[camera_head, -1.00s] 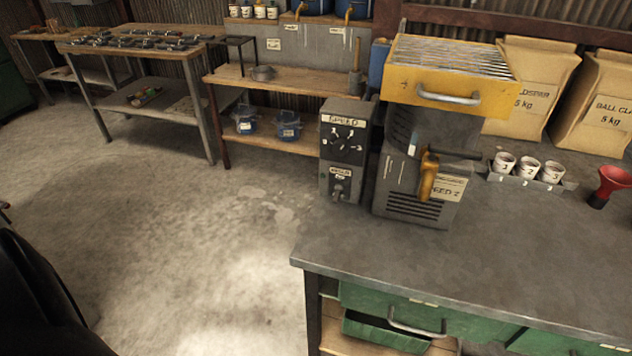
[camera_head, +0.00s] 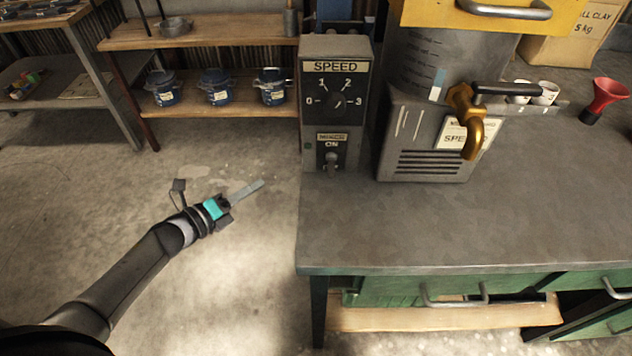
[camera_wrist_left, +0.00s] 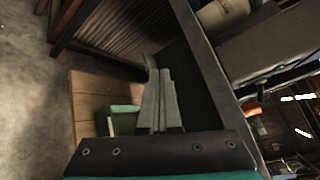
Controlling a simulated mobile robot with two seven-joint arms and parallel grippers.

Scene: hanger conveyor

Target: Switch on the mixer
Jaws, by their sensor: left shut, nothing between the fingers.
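The mixer (camera_head: 425,140) is a grey vented body with a brass spout on the workbench. Its grey control box (camera_head: 318,125) stands at its left, with a SPEED dial (camera_head: 336,101) marked 0 to 3 above a small toggle switch (camera_head: 331,160) under an ON label. The lever's exact position is too small to tell. My left gripper (camera_head: 258,185) is shut and empty, left of the bench's edge and apart from the control box. Its closed fingers (camera_wrist_left: 160,105) also show in the left wrist view. My right gripper is not in view.
The grey workbench top (camera_head: 450,225) is clear in front of the mixer. Green drawers (camera_head: 420,286) sit below it. A red funnel (camera_head: 606,98) and white cups (camera_head: 545,92) stand at the right.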

